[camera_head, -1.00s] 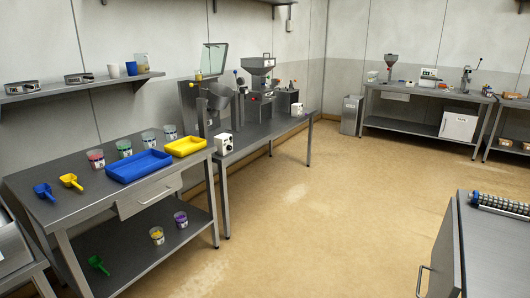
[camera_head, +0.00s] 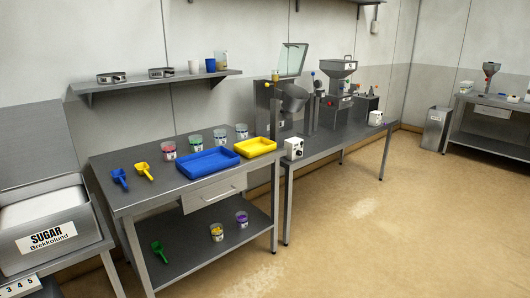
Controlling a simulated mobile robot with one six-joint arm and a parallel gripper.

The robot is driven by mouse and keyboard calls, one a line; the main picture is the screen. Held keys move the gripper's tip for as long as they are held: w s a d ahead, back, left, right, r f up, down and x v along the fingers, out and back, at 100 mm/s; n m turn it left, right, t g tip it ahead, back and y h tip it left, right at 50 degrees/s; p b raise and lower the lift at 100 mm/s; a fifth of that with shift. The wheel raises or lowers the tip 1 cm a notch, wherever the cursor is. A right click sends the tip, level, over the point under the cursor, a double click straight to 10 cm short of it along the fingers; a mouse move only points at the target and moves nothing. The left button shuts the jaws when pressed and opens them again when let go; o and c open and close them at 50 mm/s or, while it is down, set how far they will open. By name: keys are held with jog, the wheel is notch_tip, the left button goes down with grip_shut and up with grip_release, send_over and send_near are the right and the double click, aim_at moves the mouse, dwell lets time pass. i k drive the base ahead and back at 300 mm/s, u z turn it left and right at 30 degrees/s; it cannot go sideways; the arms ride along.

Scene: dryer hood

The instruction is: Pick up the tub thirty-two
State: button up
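Several small clear tubs with pale labels stand in a row at the back of the steel table (camera_head: 150,190): a red one (camera_head: 168,150), a green one (camera_head: 196,143), a teal one (camera_head: 220,137) and a bluish one (camera_head: 241,131). Two more tubs stand on the lower shelf, one with yellow contents (camera_head: 216,232) and one with purple (camera_head: 242,219). The labels are too small to read, so I cannot tell which tub is thirty-two. My gripper is not in view.
A blue tray (camera_head: 208,163), a yellow tray (camera_head: 255,147), a blue scoop (camera_head: 120,179) and a yellow scoop (camera_head: 144,170) lie on the table. A green scoop (camera_head: 159,250) lies below. A sugar bin (camera_head: 45,240) stands at left. The floor (camera_head: 340,245) in front is clear.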

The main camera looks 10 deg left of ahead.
aim_at(195, 141)
jog(key=u, duration=0.65)
jog(key=i, duration=0.9)
jog(key=u, duration=0.4)
